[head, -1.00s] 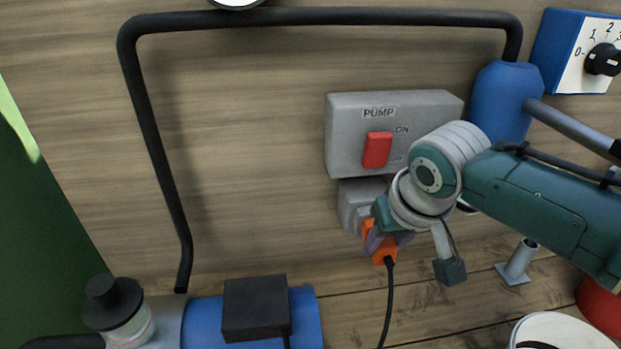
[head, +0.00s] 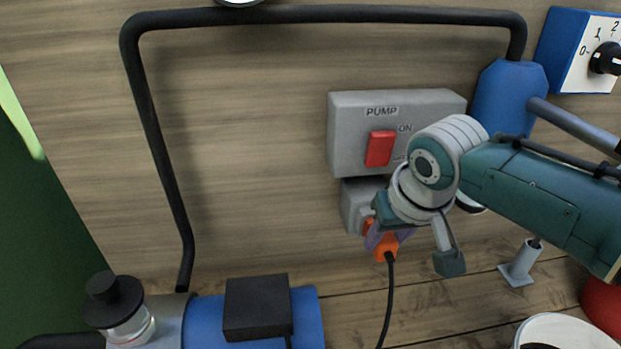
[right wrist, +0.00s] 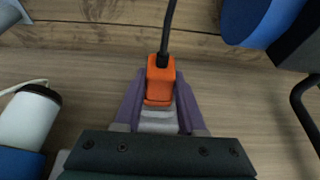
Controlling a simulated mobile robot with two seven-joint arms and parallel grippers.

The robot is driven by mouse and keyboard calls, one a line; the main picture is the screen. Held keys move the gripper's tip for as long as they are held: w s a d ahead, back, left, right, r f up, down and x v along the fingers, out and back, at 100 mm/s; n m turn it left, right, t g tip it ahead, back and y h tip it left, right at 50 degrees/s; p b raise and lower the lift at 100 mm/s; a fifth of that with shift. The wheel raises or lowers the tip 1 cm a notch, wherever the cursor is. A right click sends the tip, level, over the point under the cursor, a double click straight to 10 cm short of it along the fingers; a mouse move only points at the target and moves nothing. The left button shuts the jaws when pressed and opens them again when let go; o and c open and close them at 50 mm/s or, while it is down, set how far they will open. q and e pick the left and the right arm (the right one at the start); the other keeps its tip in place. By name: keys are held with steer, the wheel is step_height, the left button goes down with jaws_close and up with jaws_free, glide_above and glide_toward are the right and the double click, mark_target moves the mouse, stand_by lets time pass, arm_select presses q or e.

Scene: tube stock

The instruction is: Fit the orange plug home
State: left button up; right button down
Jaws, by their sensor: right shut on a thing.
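The orange plug (head: 384,246) is held between the purple fingers of my right gripper (head: 386,239), just at the lower right of a grey socket box (head: 355,207) on the wall. In the right wrist view the plug (right wrist: 160,82) sits between both fingers of the right gripper (right wrist: 160,92), with its black cable leaving at the top. A stepped grey piece (right wrist: 159,122) lies directly below the plug there. The plug's front end is hidden, so I cannot tell how far it sits in the socket. My left gripper is not in view.
The grey pump switch box (head: 346,137) with a red switch (head: 380,148) is right above the socket. A black pipe (head: 160,140) frames the wall. A blue motor (head: 307,315) stands at the lower left. Wall left of the socket is clear.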

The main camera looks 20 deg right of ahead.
steer(key=shift+w+r, duration=0.1)
steer(key=shift+w, duration=0.05)
stand_by(0.4)
stand_by(0.4)
steer(key=shift+c, duration=2.1)
jaws_free()
steer(key=shift+r+p, duration=0.4)
steer(key=shift+p, duration=0.1)
steer(key=p+v, duration=0.2)
steer(key=v, duration=0.7)
steer(key=shift+s, duration=0.3)
